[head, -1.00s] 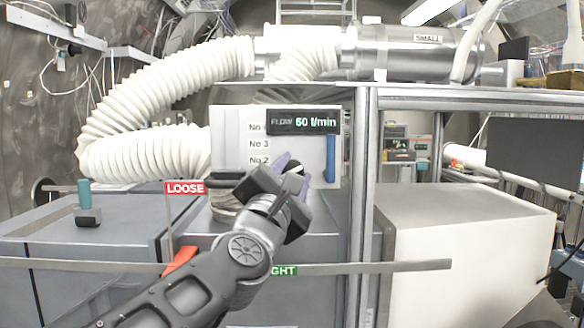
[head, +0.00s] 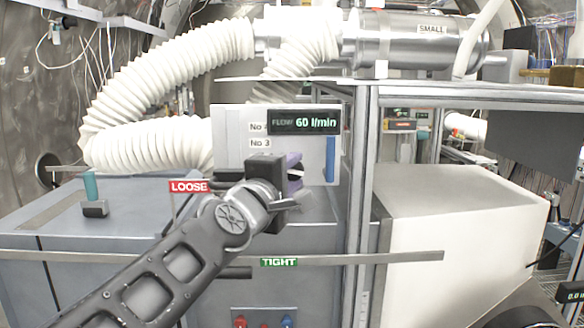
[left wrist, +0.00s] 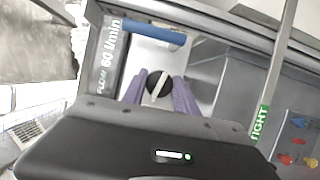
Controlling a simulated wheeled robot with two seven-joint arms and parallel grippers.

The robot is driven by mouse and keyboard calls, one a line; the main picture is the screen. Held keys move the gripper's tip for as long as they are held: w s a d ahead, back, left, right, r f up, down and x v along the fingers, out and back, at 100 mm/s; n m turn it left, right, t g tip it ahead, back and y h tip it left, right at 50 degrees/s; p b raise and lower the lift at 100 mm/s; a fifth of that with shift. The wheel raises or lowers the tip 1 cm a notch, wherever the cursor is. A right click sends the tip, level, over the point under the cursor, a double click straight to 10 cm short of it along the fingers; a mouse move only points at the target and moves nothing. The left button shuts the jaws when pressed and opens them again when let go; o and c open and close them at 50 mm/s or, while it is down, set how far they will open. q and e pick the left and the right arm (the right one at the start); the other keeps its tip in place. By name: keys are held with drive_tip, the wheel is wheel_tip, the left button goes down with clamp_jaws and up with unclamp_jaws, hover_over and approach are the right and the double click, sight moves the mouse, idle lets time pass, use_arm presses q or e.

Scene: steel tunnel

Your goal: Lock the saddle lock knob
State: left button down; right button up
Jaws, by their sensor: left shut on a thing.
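The saddle lock knob (left wrist: 158,88) is a round black knob with a pale bar across its face. In the left wrist view it sits between the two purple fingers of my left gripper (left wrist: 157,92), which is shut on it. In the head view the left gripper (head: 296,172) is in front of the white flow panel (head: 235,150), and its dark body and purple fingers hide most of the knob. A red LOOSE sign (head: 188,187) stands left of the gripper. A green TIGHT sign (head: 279,262) is below it. My right gripper is not in view.
A blue bar (head: 330,158) is on the panel close right of the gripper. A metal post (head: 363,200) stands farther right, beside a white box (head: 450,225). A white corrugated hose (head: 150,148) curves behind at left. A teal handle (head: 90,186) stands on the left cabinet.

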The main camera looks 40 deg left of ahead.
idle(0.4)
use_arm(q)
drive_tip(key=c, duration=0.9)
unclamp_jaws()
drive_tip(key=shift+c, duration=0.2)
drive_tip(key=b+v, duration=0.2)
drive_tip(key=v, duration=0.5)
drive_tip(key=shift+s, duration=0.35)
drive_tip(key=shift+d, duration=0.15)
